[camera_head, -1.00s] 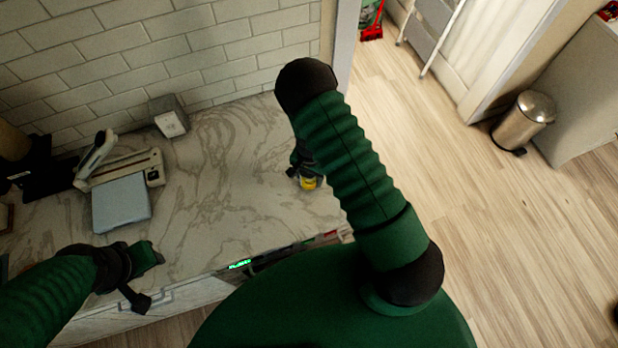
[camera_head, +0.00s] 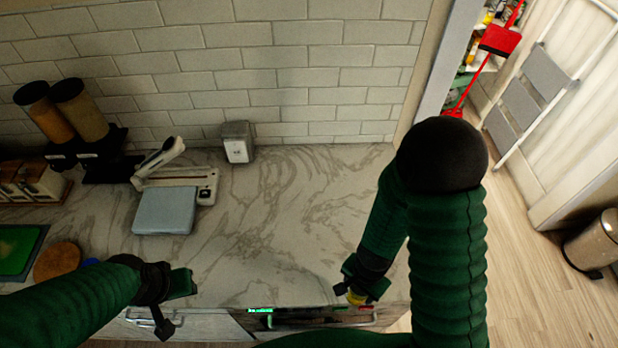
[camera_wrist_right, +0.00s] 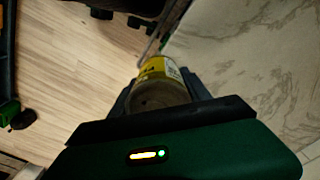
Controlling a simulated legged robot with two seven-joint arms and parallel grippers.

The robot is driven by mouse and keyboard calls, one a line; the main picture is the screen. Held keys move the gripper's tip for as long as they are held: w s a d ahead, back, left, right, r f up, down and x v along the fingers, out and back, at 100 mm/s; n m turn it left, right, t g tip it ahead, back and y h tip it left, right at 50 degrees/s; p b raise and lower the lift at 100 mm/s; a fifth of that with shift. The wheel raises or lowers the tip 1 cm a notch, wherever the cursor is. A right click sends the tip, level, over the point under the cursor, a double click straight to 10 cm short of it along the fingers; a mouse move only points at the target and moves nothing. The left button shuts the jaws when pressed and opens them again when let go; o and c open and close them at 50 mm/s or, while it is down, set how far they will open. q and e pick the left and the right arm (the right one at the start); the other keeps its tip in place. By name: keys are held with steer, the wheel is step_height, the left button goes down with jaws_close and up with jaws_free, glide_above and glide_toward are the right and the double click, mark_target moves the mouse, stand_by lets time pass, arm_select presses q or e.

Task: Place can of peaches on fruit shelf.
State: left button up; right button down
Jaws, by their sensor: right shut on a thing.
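The can of peaches, a yellow-labelled can (camera_head: 356,298), is in my right gripper (camera_head: 352,290) at the counter's front edge. In the right wrist view the can (camera_wrist_right: 158,82) sits between the two dark fingers (camera_wrist_right: 155,98), its end facing the camera. The wood floor shows beyond it on the left, the counter on the right. My left gripper (camera_head: 176,301) is open and empty over the counter's front left. Shelves with goods (camera_head: 487,45) show through the opening at the upper right; I cannot tell which one is the fruit shelf.
The marble counter (camera_head: 270,220) holds a scale-like device (camera_head: 165,208), a small grey box (camera_head: 238,142) and dispensers (camera_head: 80,108). A red dustpan (camera_head: 500,40), a step ladder (camera_head: 535,90) and a metal bin (camera_head: 595,242) stand right. Floor is open between counter and bin.

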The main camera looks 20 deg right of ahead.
steer(key=w+a+n+b, duration=0.1)
steer(key=w+n+b, duration=0.1)
steer(key=w, duration=0.1)
steer(key=w+a+f+n+b, duration=0.1)
steer(key=w+n+b, duration=0.1)
steer(key=w, duration=0.1)
steer(key=w+a+n+b, duration=0.1)
steer(key=w+n+b, duration=0.1)
steer(key=w, duration=0.1)
steer(key=shift+w+a+f+n+b, duration=0.2)
steer(key=shift+a+f+n+b, duration=0.1)
steer(key=shift+a+b, duration=0.1)
steer(key=w+n+b, duration=0.2)
steer(key=w+d+r+n+b, duration=0.1)
steer(key=shift+r, duration=0.1)
steer(key=shift+w+d+r+n+b, duration=0.3)
steer(key=shift+w+d+r+n, duration=0.35)
steer(key=shift+d+r+n, duration=0.3)
